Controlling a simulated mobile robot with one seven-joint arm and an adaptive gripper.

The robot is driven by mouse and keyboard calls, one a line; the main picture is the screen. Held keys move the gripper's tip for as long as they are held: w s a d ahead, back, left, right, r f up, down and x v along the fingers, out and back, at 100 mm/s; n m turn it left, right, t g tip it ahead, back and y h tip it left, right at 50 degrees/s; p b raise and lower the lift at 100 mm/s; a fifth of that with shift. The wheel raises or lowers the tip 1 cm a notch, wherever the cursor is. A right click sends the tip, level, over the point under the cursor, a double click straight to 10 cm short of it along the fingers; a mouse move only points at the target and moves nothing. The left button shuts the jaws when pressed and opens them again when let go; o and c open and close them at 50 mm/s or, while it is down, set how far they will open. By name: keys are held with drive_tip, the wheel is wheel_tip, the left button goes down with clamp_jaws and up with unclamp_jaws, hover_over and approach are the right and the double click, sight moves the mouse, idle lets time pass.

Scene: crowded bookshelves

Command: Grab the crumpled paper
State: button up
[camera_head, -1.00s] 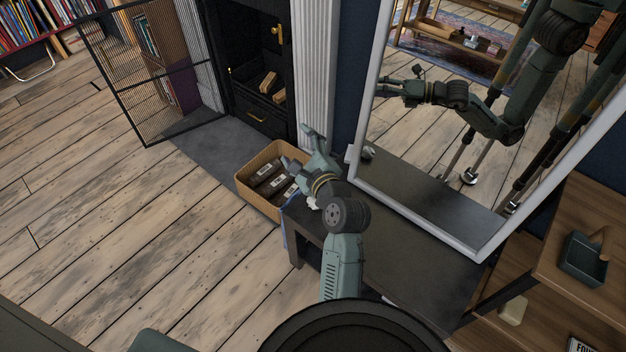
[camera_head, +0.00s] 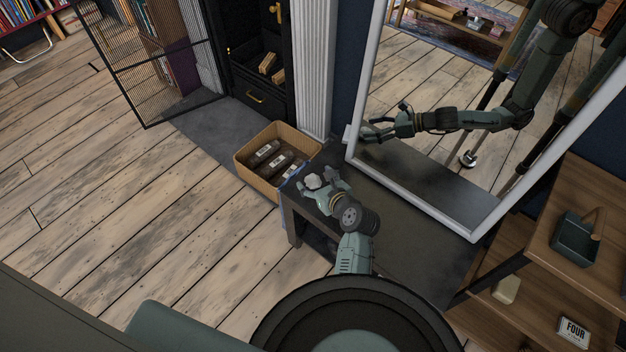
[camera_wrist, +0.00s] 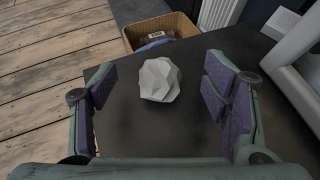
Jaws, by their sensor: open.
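The crumpled paper (camera_wrist: 160,80) is a pale grey-white faceted ball on the dark tabletop (camera_wrist: 150,135). In the wrist view it lies ahead, between the lines of my two fingers, with space on both sides. My gripper (camera_wrist: 158,92) is open, with purple pads facing the paper, and touches nothing that I can see. In the head view the paper (camera_head: 313,181) shows as a small light lump at my gripper (camera_head: 318,183), on the dark table near its far left end.
A wicker basket (camera_head: 243,167) with dark labelled packages stands beyond the table's end. A white-framed mirror (camera_head: 352,150) leans along the table's far side and reflects my arm. A wooden shelf (camera_head: 545,250) is on the right. Open wooden floor lies left.

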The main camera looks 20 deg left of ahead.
drive_tip(key=shift+x, duration=1.15)
drive_tip(key=c, duration=0.9)
